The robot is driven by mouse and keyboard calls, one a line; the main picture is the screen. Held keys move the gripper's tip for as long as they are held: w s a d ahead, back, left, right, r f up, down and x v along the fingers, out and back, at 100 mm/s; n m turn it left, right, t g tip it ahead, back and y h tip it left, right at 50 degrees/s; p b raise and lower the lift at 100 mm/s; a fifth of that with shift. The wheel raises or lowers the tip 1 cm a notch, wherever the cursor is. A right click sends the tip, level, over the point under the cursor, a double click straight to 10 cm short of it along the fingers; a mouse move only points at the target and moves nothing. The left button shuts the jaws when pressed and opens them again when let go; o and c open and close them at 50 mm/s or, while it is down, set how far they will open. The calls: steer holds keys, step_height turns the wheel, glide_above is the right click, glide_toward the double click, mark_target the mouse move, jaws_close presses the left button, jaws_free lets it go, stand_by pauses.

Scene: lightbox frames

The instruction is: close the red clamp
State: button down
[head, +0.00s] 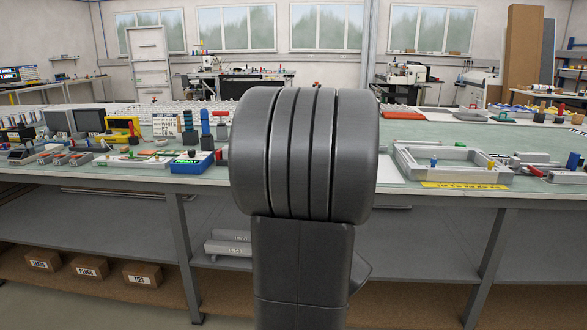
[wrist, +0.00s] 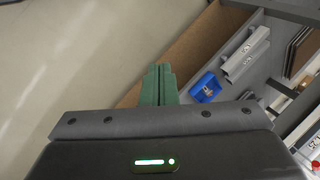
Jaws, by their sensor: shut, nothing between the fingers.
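A small red handle-like part (head: 534,171) lies on the workbench (head: 400,203) at the right of the head view, beside grey fixture blocks. It may belong to the red clamp, but it is too small to tell whether it is open or closed. My gripper (wrist: 158,72) shows in the wrist view as two green fingers pressed together with nothing between them. It points over the floor and the edge of a brown lower shelf, clear of any clamp. My own arm blocks the middle of the bench in the head view.
A grey frame fixture (head: 402,170) stands on the bench, right of my arm. A blue box (head: 191,163) and tools crowd the left. Cartons (head: 142,275) sit on the lower shelf. The wrist view shows a blue bin (wrist: 206,87) and grey bars (wrist: 246,54).

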steer(key=w+a+r+m+y+p, duration=0.2)
steer(key=r+y+p, duration=0.1)
steer(key=r+p, duration=0.3)
steer(key=w+a+r+m+g+y+p, duration=0.1)
steer(key=w+a+r+m+y+p, duration=0.1)
steer(key=r+p, duration=0.4)
steer(key=w+a+r+m+g+y+p, duration=0.1)
steer(key=w+a+r+m+y+p, duration=0.2)
steer(key=r+p, duration=0.3)
step_height(320, 180, up, 4)
steer(key=shift+w+a+r+m+y, duration=0.2)
steer(key=shift+w+m+y, duration=0.15)
steer(key=shift+m, duration=0.35)
steer(key=shift+w+d, duration=0.1)
